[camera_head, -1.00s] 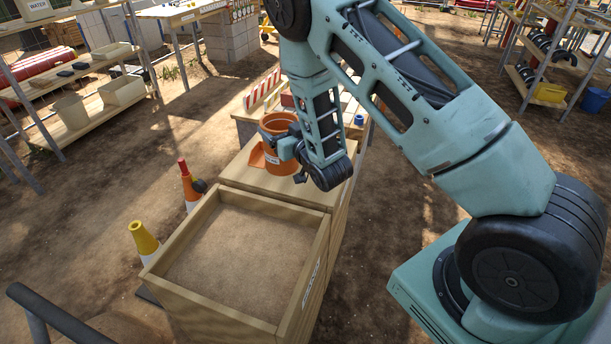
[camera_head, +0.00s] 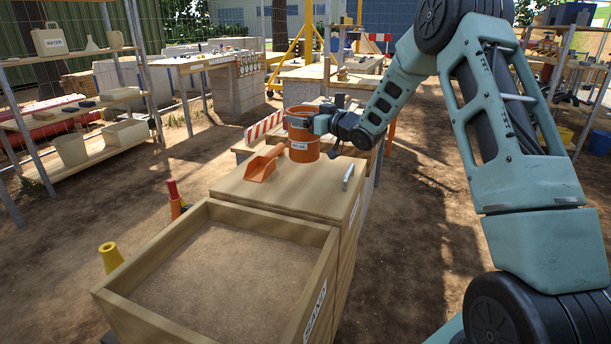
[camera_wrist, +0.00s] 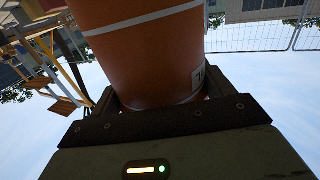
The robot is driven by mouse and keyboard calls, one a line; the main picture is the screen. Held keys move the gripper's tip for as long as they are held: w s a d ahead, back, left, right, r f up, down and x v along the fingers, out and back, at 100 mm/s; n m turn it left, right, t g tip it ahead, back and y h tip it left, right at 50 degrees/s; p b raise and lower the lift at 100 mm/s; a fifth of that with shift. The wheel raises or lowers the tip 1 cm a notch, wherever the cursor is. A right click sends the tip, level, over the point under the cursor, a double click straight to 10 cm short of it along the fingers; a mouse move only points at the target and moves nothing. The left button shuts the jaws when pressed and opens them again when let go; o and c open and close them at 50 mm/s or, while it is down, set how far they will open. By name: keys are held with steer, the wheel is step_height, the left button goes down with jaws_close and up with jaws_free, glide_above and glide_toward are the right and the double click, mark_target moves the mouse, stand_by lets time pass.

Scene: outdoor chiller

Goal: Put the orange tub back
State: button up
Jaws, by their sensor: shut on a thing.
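The orange tub (camera_head: 303,147) is upright at the far part of the wooden bin's lidded top (camera_head: 282,187), with a pale label on its side. My gripper (camera_head: 308,122) is shut on the tub from the right, at its upper part. In the wrist view the tub (camera_wrist: 148,55) fills the upper middle, with the gripper's jaws (camera_wrist: 160,108) on either side of it. The tub looks close to the lid; I cannot tell whether its base touches. The inside of the tub is hidden.
An orange scoop (camera_head: 264,164) lies left of the tub, and a small pale marker-like object (camera_head: 348,176) lies to its right. The open sand box (camera_head: 225,268) is in front. A red-and-white barrier board (camera_head: 264,126) is behind. Shelves (camera_head: 85,120) stand at left.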

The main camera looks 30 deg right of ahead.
mark_target(306, 145)
step_height(306, 145, down, 9)
steer(key=shift+f+b, duration=0.1)
steer(key=shift+b, duration=0.85)
steer(key=shift+f, duration=0.2)
steer(key=o, duration=1.8)
steer(key=shift+r, duration=0.1)
steer(key=shift+r, duration=0.1)
